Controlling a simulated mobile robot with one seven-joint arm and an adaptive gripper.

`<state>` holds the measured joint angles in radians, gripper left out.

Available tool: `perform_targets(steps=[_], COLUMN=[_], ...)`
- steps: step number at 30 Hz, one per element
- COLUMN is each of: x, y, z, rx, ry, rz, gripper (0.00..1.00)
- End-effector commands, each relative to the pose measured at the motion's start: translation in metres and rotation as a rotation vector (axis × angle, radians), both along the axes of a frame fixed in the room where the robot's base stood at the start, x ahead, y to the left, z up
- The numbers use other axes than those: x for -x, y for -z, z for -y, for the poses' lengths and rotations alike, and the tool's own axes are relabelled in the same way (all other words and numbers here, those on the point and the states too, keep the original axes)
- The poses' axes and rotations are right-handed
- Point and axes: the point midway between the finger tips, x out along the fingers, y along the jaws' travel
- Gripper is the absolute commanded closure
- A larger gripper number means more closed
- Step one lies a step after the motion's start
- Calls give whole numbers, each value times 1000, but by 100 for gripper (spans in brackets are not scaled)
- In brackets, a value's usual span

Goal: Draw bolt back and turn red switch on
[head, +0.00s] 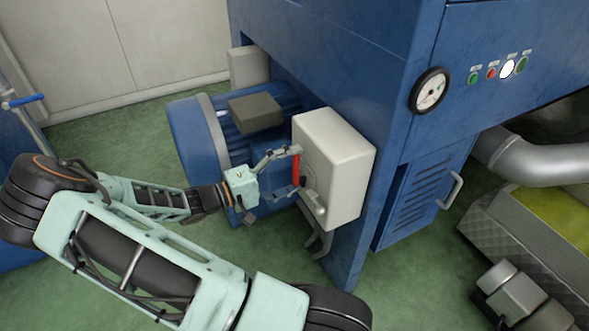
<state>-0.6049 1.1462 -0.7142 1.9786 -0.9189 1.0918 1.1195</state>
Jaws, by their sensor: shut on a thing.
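A cream switch box (339,165) is mounted on the side of the blue machine. The red switch (296,165) is on its left face, and its lever stands roughly upright. My gripper (295,172) reaches it from the left, with one finger at its upper end and the other near its lower end. It is shut on the red switch. A small grey part (310,176) shows on the box face just right of the lever. I cannot make out the bolt clearly; the gripper and lever cover part of that face.
A blue motor (205,140) stands behind my gripper. A gauge (430,91) and coloured buttons (491,74) are on the machine's front. A pipe (545,160) and trough (545,255) stand at right. Green floor (110,125) is open behind my arm.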

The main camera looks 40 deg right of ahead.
Motion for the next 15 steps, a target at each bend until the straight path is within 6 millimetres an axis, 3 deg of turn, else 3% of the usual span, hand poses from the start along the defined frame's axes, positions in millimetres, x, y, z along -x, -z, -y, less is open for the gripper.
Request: perform_targets(steps=[2, 3, 6, 15], x=[4, 4, 4, 0], y=[-2, -2, -2, -2], z=[6, 6, 5, -2], rx=[9, 9, 9, 5], ry=[12, 13, 13, 6], rz=[8, 8, 7, 5], gripper=[55, 10, 0, 0])
